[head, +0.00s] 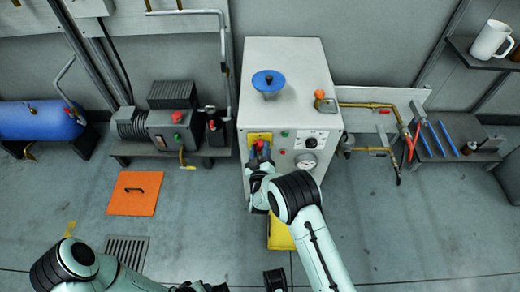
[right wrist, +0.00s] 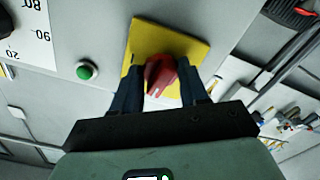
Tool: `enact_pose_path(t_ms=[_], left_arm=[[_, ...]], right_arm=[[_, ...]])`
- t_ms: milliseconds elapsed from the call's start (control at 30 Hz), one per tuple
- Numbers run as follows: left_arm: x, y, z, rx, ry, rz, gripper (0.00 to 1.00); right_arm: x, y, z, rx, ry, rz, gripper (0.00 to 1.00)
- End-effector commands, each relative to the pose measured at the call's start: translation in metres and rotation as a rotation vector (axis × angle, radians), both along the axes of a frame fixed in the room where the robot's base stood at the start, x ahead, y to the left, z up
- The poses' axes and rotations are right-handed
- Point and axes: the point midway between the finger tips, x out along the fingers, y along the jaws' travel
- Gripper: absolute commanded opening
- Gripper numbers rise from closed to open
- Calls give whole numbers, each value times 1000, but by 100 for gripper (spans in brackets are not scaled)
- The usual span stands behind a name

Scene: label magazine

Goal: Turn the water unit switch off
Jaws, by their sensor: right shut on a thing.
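The water unit (head: 285,80) is a pale grey cabinet against the back wall. Its front carries a yellow plate with a red rotary switch (right wrist: 160,74); in the head view the switch is mostly hidden by my right gripper (head: 261,156). In the right wrist view, the two dark fingers of my right gripper (right wrist: 160,88) stand on either side of the red knob and are shut on it. The knob looks turned at a slant to the yellow plate (right wrist: 145,40). My left gripper (head: 205,287) is low in the head view, partly cut off, far from the unit.
A motor pump (head: 170,125) stands left, a low shelf with tools (head: 450,140) right.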

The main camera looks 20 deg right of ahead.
Motion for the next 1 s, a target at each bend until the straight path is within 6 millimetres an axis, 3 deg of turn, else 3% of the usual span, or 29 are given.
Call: enact_pose_path(t_ms=[333, 867, 900, 967, 1000], left_arm=[[-4, -2, 3, -6, 11, -5, 43], [-5, -2, 3, -6, 12, -5, 43], [-5, -2, 3, -6, 12, -5, 43], [-4, -2, 3, -6, 12, -5, 43], [-4, -2, 3, -6, 12, -5, 43]], right_arm=[[-1, 0, -2, -131, 43, 0, 13], [-1, 0, -2, -153, 51, 0, 13], [-1, 0, -2, -153, 51, 0, 50], [-1, 0, -2, -152, 51, -1, 69], [-1, 0, -2, -152, 50, 0, 69]])
